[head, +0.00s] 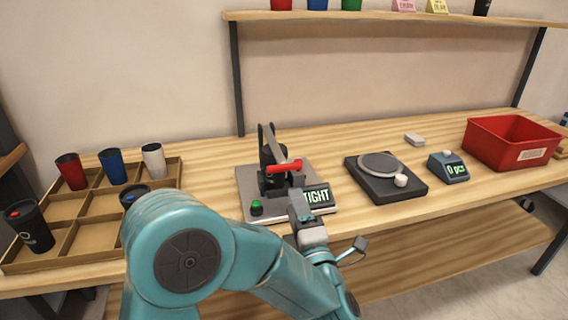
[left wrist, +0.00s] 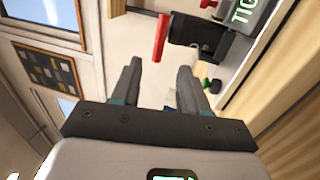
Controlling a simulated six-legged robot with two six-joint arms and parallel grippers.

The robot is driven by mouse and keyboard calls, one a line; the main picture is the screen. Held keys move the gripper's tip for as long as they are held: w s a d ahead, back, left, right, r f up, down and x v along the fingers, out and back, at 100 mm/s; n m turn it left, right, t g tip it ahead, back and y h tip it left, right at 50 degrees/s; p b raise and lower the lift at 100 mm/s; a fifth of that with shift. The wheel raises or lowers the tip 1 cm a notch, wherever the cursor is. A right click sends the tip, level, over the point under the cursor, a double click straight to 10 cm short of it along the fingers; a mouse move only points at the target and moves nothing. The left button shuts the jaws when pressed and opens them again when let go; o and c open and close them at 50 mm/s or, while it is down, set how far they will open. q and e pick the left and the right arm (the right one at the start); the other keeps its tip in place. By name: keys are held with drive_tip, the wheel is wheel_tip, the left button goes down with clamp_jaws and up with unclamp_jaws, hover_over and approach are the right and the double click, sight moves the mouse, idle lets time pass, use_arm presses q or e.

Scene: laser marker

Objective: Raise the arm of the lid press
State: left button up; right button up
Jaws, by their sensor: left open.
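The lid press (head: 272,168) stands on a grey base plate (head: 244,187) in the middle of the bench. Its black arm slopes down to a red handle (head: 285,167) at the front. The display (head: 318,196) reads "TIGHT", and a green button (head: 256,207) sits at the front left of the base. My left gripper (head: 328,226) is open and empty, in front of the press and below the handle in the picture. In the left wrist view the red handle (left wrist: 161,37) lies beyond the open fingers (left wrist: 158,84), apart from them. My right gripper is not in view.
A wooden tray (head: 70,240) with several tumblers is at the left. A round-plated scale (head: 386,178), a small counter (head: 448,168) reading "0 pcs" and a red bin (head: 512,141) stand to the right. A shelf (head: 400,18) runs above the bench.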

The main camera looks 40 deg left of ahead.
sight(280, 161)
use_arm(q)
drive_tip(key=p+x, duration=0.1)
drive_tip(key=x, duration=1.2)
drive_tip(key=shift+a+r, duration=0.1)
drive_tip(key=shift+a, duration=0.15)
drive_tip(key=shift+w, duration=0.1)
clamp_jaws()
drive_tip(key=shift+r, duration=0.1)
